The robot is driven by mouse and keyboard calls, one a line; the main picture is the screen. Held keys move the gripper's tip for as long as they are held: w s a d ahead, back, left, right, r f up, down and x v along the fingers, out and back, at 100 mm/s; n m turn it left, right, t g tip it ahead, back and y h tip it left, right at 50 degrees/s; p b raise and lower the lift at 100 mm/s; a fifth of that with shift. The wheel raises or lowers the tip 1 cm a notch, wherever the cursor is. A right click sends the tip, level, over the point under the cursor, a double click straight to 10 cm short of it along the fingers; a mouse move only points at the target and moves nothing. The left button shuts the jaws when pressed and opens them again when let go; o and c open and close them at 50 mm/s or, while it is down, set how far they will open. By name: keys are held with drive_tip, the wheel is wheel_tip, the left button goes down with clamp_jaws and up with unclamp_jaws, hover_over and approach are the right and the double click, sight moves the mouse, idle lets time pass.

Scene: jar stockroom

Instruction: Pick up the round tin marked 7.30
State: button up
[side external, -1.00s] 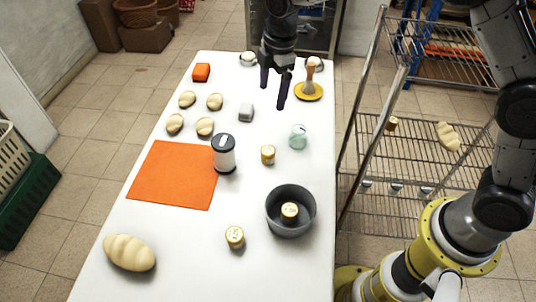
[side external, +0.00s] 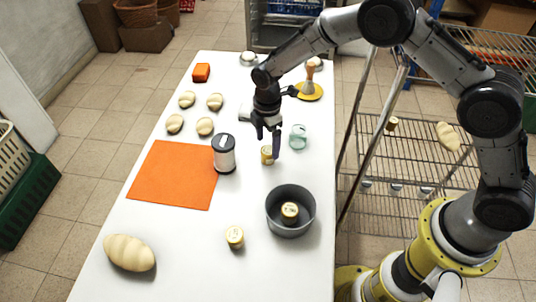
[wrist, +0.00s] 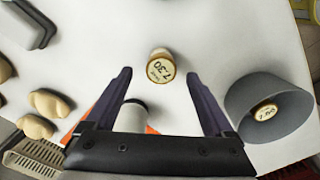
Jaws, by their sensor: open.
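The round tin marked 7.30 (wrist: 161,66) is small, with a pale lid and a gold side. In the wrist view it shows between and just beyond the tips of my gripper (wrist: 159,76). In the side view a gold tin (side external: 267,159) stands on the white table right below my gripper (side external: 268,146), which partly covers it. My gripper is open and empty, pointing down. A second tin (side external: 289,211) sits inside a grey pot (side external: 275,226); its marking is too small to read surely. A third tin (side external: 235,237) stands nearer the front edge.
A white canister with a black lid (side external: 224,157) stands close left of the gripper, by an orange mat (side external: 170,180). A glass jar (side external: 298,137) stands close on the right. Bread rolls (side external: 204,127) lie farther back. The table (side external: 200,245) is clear at front centre.

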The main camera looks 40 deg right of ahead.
sight(268, 150)
drive_tip(key=shift+f, duration=2.35)
clamp_jaws()
drive_tip(key=shift+r, duration=0.15)
